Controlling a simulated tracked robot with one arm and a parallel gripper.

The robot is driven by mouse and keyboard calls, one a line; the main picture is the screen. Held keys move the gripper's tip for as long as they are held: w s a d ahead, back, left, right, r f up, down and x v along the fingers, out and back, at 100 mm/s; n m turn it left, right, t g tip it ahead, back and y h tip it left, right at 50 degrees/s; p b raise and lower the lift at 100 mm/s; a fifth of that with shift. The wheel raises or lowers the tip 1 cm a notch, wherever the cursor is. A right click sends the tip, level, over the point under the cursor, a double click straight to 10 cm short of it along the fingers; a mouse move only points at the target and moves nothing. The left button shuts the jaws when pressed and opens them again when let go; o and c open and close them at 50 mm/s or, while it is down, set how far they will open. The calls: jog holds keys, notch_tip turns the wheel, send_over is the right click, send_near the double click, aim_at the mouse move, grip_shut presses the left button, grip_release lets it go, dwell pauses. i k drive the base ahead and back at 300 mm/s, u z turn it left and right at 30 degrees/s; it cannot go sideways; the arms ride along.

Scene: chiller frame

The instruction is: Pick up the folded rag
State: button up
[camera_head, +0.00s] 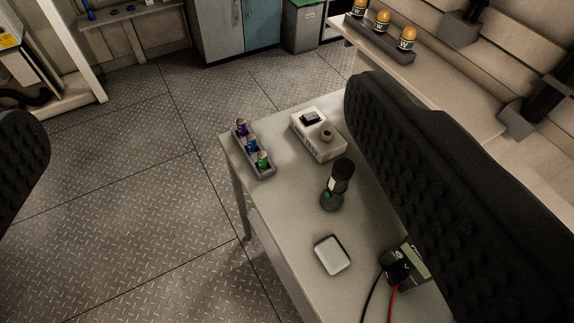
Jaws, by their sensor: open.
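A small pale square with rounded corners (333,254) lies flat on the grey table, near its left edge. It may be the folded rag, but I cannot tell cloth from a hard pad at this size. My gripper (205,155) is open, with one black studded jaw at the left edge of the view and the other large at the right. Nothing is between the jaws in contact with them. The pale square is well beyond the jaws, apart from both, and appears left of the right jaw. The right jaw hides part of the table.
On the table (290,200) stand a rack of small coloured bottles (252,150), a white box (318,134), a dark flashlight-like object (336,185) and a black device with cables (398,268). A shelf (440,88) holds orange-topped jars (382,22). The plate floor (110,210) at left is clear.

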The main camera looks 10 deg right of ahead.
aim_at(331, 254)
jog(key=k, duration=1.05)
jog(key=z, duration=0.4)
jog(key=i, duration=1)
jog(key=u, duration=0.05)
